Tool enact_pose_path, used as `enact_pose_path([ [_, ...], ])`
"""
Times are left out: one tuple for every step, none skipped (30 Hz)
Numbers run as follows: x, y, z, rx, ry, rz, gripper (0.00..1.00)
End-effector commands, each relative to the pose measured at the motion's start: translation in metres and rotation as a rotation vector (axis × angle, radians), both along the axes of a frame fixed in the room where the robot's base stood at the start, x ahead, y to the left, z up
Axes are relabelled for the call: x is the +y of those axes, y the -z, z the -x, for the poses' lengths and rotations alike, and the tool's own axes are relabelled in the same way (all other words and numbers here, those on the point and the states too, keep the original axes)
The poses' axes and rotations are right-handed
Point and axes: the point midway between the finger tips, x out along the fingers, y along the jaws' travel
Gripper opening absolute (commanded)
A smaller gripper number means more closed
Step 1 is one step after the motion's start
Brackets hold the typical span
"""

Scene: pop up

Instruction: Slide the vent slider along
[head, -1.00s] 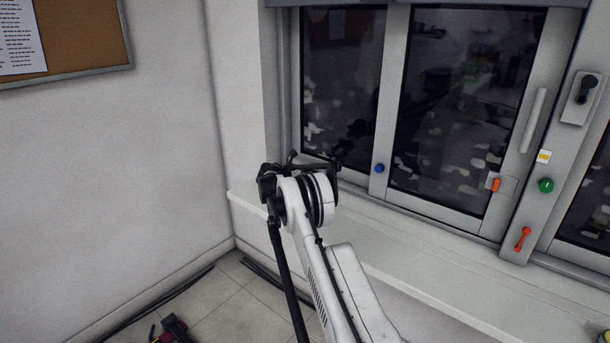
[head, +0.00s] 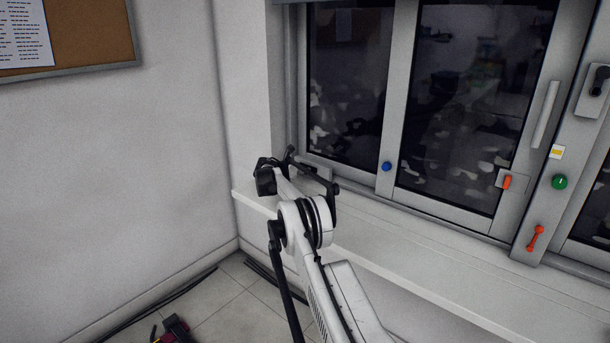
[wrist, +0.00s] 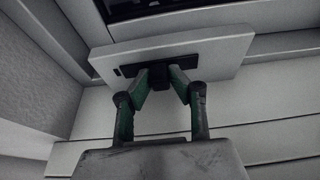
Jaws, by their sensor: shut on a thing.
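In the wrist view the vent is a pale rectangular plate (wrist: 218,52) with a dark slot, set low against the window frame. A small black slider knob (wrist: 158,72) stands out from it. My gripper (wrist: 162,76) has its two green-sided fingers on either side of the knob and is shut on it. A short stretch of dark slot (wrist: 127,70) shows to the left of the knob.
The white sill (head: 400,254) runs below the window and is clear. A blue knob (head: 387,167), an orange latch (head: 507,182), a green knob (head: 560,182) and an orange handle (head: 535,238) sit to the right. The wall corner is close on the left.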

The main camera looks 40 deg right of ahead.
Motion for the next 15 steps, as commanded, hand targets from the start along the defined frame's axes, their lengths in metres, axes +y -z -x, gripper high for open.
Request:
enact_pose_path([
  [-0.001, 0.002, -0.001, 0.000, 0.001, 0.001, 0.00],
  [-0.001, 0.002, -0.002, 0.000, 0.001, 0.001, 0.00],
  [-0.001, 0.003, -0.003, 0.000, 0.001, 0.001, 0.00],
  [-0.001, 0.003, -0.003, 0.000, 0.001, 0.001, 0.00],
  [-0.001, 0.002, -0.004, 0.000, 0.001, 0.001, 0.00],
  [0.000, 0.003, -0.005, 0.000, 0.001, 0.001, 0.00],
  [0.000, 0.003, -0.006, 0.000, 0.001, 0.001, 0.00],
  [0.000, 0.003, -0.006, 0.000, 0.001, 0.001, 0.00],
  [0.000, 0.003, -0.007, 0.000, 0.001, 0.001, 0.00],
  [0.000, 0.002, -0.008, 0.000, 0.001, 0.001, 0.00],
  [0.000, 0.002, -0.008, 0.000, 0.001, 0.001, 0.00],
  [0.001, 0.003, -0.009, 0.000, 0.001, 0.001, 0.00],
  [0.001, 0.002, -0.010, 0.000, 0.001, 0.001, 0.00],
  [0.001, 0.002, -0.010, 0.000, 0.001, 0.001, 0.00],
  [0.001, 0.002, -0.011, 0.000, 0.001, 0.001, 0.00],
])
